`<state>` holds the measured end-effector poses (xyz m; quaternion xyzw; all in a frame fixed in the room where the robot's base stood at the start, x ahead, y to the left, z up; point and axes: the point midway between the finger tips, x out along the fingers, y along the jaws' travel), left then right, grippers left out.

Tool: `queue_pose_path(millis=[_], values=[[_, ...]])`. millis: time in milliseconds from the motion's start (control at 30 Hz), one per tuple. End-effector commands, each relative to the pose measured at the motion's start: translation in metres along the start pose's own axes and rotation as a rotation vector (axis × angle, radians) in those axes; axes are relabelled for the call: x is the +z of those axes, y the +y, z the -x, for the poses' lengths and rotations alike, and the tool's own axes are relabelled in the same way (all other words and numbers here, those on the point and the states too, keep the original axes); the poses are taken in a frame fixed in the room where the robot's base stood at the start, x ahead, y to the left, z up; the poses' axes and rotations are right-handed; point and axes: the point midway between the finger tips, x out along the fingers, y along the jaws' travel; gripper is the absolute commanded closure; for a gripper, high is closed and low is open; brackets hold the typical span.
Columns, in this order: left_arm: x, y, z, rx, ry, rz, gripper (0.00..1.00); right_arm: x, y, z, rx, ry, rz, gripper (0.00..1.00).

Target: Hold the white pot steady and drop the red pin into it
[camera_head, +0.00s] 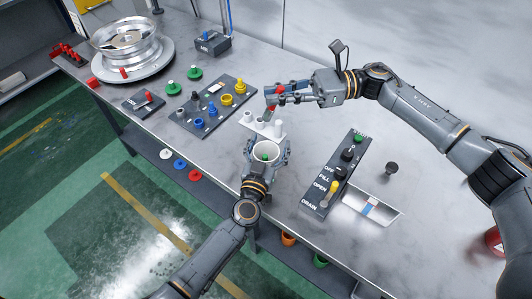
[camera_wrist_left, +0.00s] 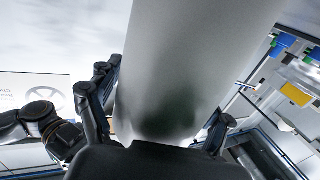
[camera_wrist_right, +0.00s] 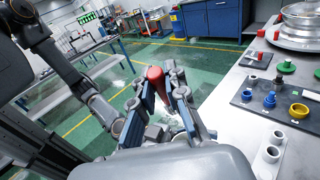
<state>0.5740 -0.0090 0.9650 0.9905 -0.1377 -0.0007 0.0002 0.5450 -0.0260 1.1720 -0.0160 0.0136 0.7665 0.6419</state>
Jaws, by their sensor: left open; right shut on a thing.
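The white pot (camera_head: 277,158) stands near the front edge of the bench, with something green inside it. My left gripper (camera_head: 266,168) is around the pot from the front, its fingers open on either side. In the left wrist view the pot (camera_wrist_left: 175,75) fills the middle, between the fingers (camera_wrist_left: 165,130). My right gripper (camera_head: 272,98) is shut on the red pin (camera_head: 280,90), above the bench behind the pot.
A white holder with upright tubes (camera_head: 262,125) stands just behind the pot. A grey panel with blue and yellow knobs (camera_head: 213,108) lies to the left. A labelled switch box (camera_head: 330,180) and a tray (camera_head: 372,208) lie to the right. A wheel rim (camera_head: 130,40) sits far left.

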Motion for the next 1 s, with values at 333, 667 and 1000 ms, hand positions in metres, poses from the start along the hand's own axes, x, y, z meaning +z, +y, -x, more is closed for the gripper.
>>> queue_pose_path(millis=[333,667,1000], values=[[-0.0002,0.0003,-0.0038,0.0,0.0,0.0,0.2,0.0006,-0.0001,0.0,0.0,-0.001,0.001,1.0],[-0.0002,0.0001,-0.0036,0.0,0.0,0.0,0.73,0.0006,-0.0001,0.0,0.0,-0.001,0.001,1.0],[0.0,0.0,-0.0035,0.0,0.0,-0.001,0.77,0.0006,-0.0001,0.0,0.0,-0.001,0.001,1.0]])
